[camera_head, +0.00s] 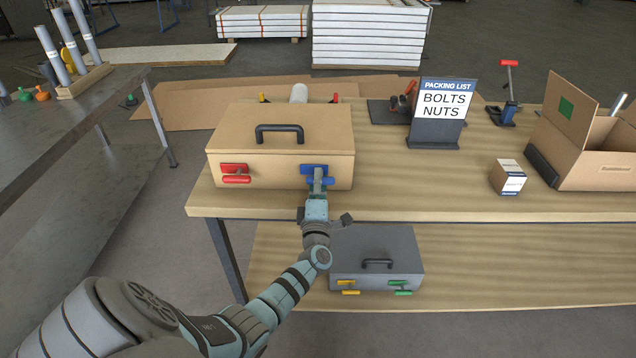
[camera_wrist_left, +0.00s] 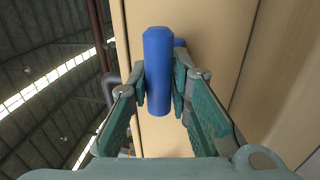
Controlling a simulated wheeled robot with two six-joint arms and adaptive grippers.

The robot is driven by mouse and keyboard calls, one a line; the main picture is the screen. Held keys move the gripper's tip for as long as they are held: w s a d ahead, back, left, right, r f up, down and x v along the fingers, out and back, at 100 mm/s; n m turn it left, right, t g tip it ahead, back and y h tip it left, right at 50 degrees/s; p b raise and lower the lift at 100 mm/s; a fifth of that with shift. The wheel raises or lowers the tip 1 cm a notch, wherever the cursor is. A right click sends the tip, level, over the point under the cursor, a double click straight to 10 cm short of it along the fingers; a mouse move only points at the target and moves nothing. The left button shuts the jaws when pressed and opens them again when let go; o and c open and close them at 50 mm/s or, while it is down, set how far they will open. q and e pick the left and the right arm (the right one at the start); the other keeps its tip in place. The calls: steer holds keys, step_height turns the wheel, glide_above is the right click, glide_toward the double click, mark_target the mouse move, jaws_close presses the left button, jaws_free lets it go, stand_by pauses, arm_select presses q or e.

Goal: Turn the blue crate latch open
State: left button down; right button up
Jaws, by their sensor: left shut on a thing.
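The tan crate (camera_head: 280,143) sits at the left end of the wooden workbench, with a dark carry handle on its lid. On its front face are a red latch (camera_head: 236,172) at left and a blue latch (camera_head: 315,170) at right. My left gripper (camera_head: 318,182) is at the blue latch, its fingers closed on both sides of the latch handle. In the left wrist view the blue handle (camera_wrist_left: 158,72) stands between the fingertips (camera_wrist_left: 165,85). The fingers hide part of the latch in the head view. My right gripper is not in view.
A packing list sign (camera_head: 443,107) reading BOLTS NUTS, a small box (camera_head: 507,177) and an open cardboard box (camera_head: 600,150) stand to the right. A grey crate (camera_head: 376,250) with yellow and green latches is on the lower shelf.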

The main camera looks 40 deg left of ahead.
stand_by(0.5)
arm_select(q)
steer(key=c, duration=1.5)
jaws_free()
steer(key=shift+r, duration=0.1)
steer(key=v, duration=1.2)
